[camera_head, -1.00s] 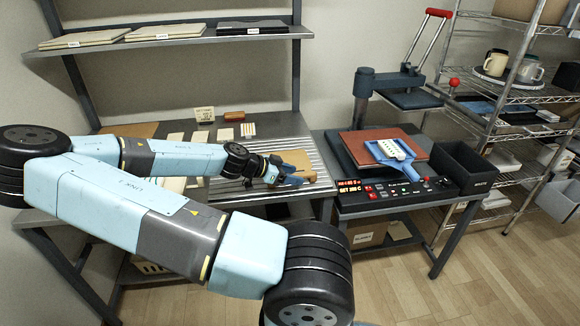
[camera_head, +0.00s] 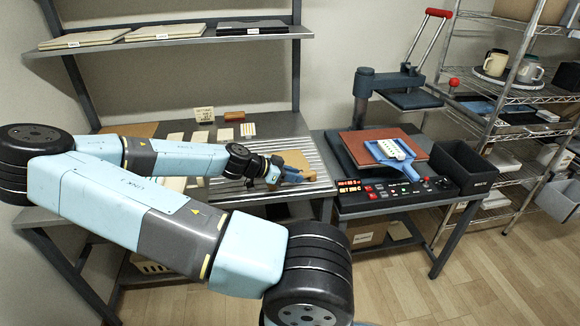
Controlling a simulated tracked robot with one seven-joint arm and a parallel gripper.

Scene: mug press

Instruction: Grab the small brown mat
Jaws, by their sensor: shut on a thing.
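The small brown mat (camera_head: 296,159) is a tan, flat piece at the right part of the ribbed metal worktop. My gripper (camera_head: 288,177), with blue fingers, is at the mat's near left side and is shut on it. The fingers and wrist cover part of the mat. I cannot tell whether the mat touches the worktop or is slightly above it.
Pale strips and a small sign (camera_head: 204,114) lie farther back.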

